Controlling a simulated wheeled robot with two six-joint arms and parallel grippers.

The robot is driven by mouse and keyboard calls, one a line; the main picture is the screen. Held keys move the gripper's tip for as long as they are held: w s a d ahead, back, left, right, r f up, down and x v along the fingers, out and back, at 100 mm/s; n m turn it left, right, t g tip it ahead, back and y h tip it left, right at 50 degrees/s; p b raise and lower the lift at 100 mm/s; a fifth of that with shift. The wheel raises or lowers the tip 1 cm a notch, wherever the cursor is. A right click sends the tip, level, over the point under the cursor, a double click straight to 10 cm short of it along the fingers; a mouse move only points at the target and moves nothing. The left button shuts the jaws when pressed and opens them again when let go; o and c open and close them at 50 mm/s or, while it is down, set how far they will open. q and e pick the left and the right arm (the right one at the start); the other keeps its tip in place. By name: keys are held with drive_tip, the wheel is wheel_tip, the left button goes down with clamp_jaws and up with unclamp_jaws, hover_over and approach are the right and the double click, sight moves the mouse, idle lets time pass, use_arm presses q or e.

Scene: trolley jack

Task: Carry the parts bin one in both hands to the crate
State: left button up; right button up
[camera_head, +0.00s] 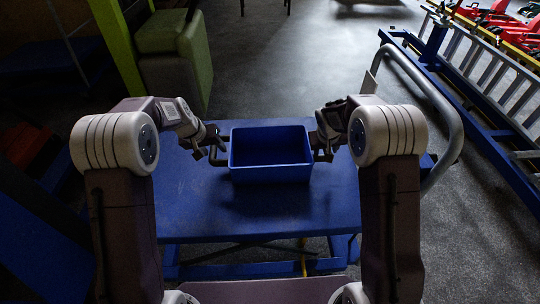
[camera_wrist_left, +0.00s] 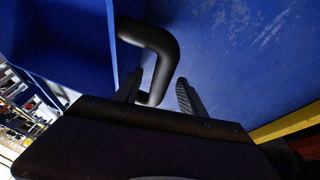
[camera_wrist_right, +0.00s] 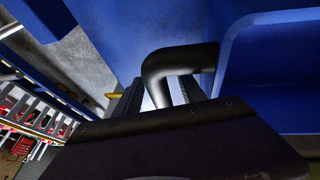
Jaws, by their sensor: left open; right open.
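The blue parts bin (camera_head: 270,172) is an open, empty-looking box on the blue trolley platform (camera_head: 240,215). It has a black bent handle on each side. My left gripper (camera_head: 217,146) is at the bin's left side; in the left wrist view its open fingers (camera_wrist_left: 160,92) are beside the left handle (camera_wrist_left: 155,55), which reaches down towards the gap between them. My right gripper (camera_head: 325,152) is at the bin's right side; in the right wrist view its open fingers (camera_wrist_right: 160,98) stand on either side of the right handle (camera_wrist_right: 178,62). I cannot make out the crate.
A grey tubular push handle (camera_head: 440,100) rises at the trolley's right. A blue frame with a ladder (camera_head: 490,75) lies further right. A green padded seat (camera_head: 178,55) and a lime post (camera_head: 115,40) stand at the back left. The grey floor behind the trolley is clear.

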use_arm(q)
drive_tip(key=shift+w+d+f, duration=0.1)
drive_tip(key=shift+w+f, duration=0.1)
drive_tip(key=shift+f, duration=0.3)
use_arm(e)
drive_tip(key=shift+w+d+f, duration=0.1)
drive_tip(key=shift+w+f, duration=0.1)
drive_tip(key=shift+f, duration=0.3)
use_arm(q)
clamp_jaws()
use_arm(e)
clamp_jaws()
use_arm(q)
drive_tip(key=shift+r, duration=0.15)
use_arm(e)
drive_tip(key=shift+r, duration=0.1)
